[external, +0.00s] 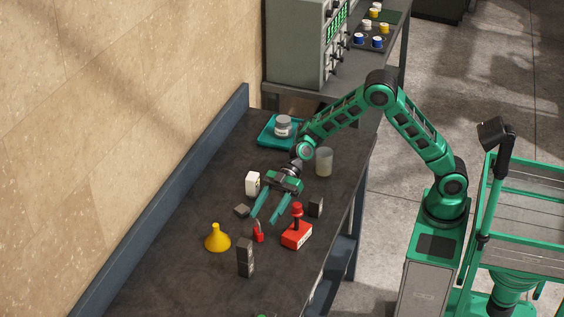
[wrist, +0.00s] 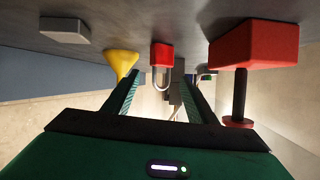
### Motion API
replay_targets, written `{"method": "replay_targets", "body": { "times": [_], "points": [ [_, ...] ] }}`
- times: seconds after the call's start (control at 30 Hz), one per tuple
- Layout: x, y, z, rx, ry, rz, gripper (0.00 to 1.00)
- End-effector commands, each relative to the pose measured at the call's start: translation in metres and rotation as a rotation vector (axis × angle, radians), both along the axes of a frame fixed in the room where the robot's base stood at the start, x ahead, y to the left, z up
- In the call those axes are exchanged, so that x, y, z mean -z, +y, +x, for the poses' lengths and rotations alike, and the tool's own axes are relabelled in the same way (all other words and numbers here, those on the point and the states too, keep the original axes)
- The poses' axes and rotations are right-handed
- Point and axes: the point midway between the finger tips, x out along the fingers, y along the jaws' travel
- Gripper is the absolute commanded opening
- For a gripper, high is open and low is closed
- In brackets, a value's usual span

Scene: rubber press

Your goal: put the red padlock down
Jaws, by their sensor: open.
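The red padlock (external: 258,235) stands on the dark workbench (external: 180,275), body down and shackle up. It also shows in the wrist view (wrist: 162,55), which is upside down, with its metal shackle between the finger lines. My gripper (external: 262,219) is open, reaching low over the bench from behind the padlock. Its two green fingers are spread with the shackle near their tips. In the wrist view my gripper (wrist: 162,76) has a visible gap on either side of the shackle. I cannot tell how far the tips reach past it.
A red block with a black stem and red knob (external: 296,233) stands close right. A grey piece (external: 242,210), white block (external: 252,184), clear cup (external: 323,162) and teal tray (external: 270,143) lie farther back.

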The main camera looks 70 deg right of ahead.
Motion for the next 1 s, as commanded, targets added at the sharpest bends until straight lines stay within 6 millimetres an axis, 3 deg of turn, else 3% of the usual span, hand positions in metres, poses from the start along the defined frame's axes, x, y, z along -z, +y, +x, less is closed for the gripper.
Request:
{"method": "replay_targets", "body": {
  "times": [0.27, 1.0],
  "points": [
    [0.004, 0.008, 0.002, -0.04, -0.094, -0.019, 0.52],
    [0.04, 0.091, 0.011, -0.039, -0.09, -0.02, 0.52]
  ]
}}
